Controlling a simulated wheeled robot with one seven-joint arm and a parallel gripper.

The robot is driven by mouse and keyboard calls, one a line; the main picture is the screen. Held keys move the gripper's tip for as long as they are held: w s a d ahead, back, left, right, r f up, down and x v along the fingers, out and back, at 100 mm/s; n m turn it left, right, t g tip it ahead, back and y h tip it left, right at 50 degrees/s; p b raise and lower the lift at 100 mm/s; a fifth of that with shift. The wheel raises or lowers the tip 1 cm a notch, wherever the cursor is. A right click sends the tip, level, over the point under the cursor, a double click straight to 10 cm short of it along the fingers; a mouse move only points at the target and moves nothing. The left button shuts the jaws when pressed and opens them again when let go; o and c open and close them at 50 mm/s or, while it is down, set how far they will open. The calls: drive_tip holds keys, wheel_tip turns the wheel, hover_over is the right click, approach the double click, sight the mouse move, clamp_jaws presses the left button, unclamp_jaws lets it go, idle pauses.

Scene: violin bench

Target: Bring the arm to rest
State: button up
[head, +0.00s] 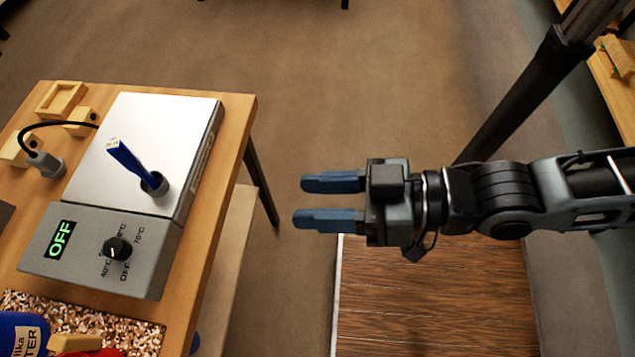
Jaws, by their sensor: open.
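My gripper (331,200) is open and empty, its two blue fingers apart and pointing left. It hangs over the floor, to the right of the workbench, touching nothing. My arm reaches in from the right edge of the head view.
The wooden bench (236,140) at left bears a hot plate (150,225) with a green OFF display and a dial. A blue-handled tool (132,162) stands in a dark cup on its metal top. A lower shelf and bench leg lie between bench and gripper. Open floor (340,80) lies beyond.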

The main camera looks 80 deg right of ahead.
drive_tip(key=n, duration=0.1)
drive_tip(key=s+d+n, duration=0.1)
drive_tip(key=shift+s+d+n+g, duration=0.2)
drive_tip(key=shift+s+n+g, duration=0.1)
drive_tip(key=shift+n+g, duration=0.1)
idle(0.9)
